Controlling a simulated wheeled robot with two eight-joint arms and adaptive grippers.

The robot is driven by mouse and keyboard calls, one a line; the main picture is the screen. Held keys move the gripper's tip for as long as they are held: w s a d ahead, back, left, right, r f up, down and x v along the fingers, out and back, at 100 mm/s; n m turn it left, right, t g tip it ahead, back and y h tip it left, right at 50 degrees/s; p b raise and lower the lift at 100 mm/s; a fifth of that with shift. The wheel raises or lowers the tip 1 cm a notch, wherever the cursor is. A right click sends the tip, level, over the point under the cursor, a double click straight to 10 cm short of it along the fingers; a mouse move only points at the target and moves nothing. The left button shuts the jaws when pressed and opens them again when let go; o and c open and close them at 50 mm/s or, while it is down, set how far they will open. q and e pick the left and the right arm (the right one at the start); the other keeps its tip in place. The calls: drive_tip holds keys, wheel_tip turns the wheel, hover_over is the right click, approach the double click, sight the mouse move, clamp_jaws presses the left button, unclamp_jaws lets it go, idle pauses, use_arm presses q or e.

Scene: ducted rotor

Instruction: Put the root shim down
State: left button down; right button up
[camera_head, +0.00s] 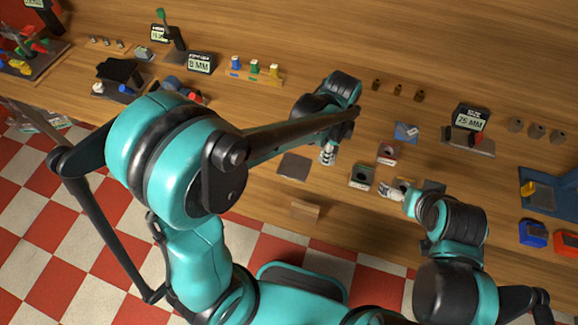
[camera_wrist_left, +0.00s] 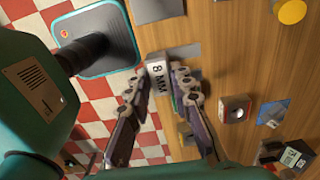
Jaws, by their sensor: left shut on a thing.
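My left gripper (camera_head: 327,158) reaches over the near part of the wooden bench. In the head view the shim is too small to make out between the fingertips. I cannot tell whether it touches the bench. A dark square pad (camera_head: 294,166) lies just left of the left gripper. My right gripper (camera_head: 398,190) is low over the bench at the right, and its jaws are unclear.
A red fixture (camera_head: 387,152), a green fixture (camera_head: 361,176) and a blue pad (camera_head: 406,131) stand right of the left gripper. A small wooden block (camera_head: 305,208) lies near the front edge. A "25 MM" display (camera_head: 470,119) stands farther right.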

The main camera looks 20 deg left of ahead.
use_arm(q)
drive_tip(key=a+f, duration=0.2)
drive_tip(key=a, duration=0.1)
drive_tip(key=a+f+b, duration=0.1)
drive_tip(key=a+f, duration=0.1)
drive_tip(key=a, duration=0.1)
drive_tip(key=a+f+b, duration=0.1)
drive_tip(key=a+f, duration=0.1)
drive_tip(key=a, duration=0.1)
drive_tip(key=shift+s+a, duration=0.3)
drive_tip(key=shift+a, duration=0.1)
wheel_tip(320, 180, down, 4)
drive_tip(key=shift+a+r+b, duration=0.1)
drive_tip(key=shift+b, duration=0.55)
drive_tip(key=shift+f, duration=0.2)
drive_tip(key=shift+f, duration=0.15)
drive_tip(key=c, duration=1.3)
unclamp_jaws()
drive_tip(key=shift+c, duration=0.2)
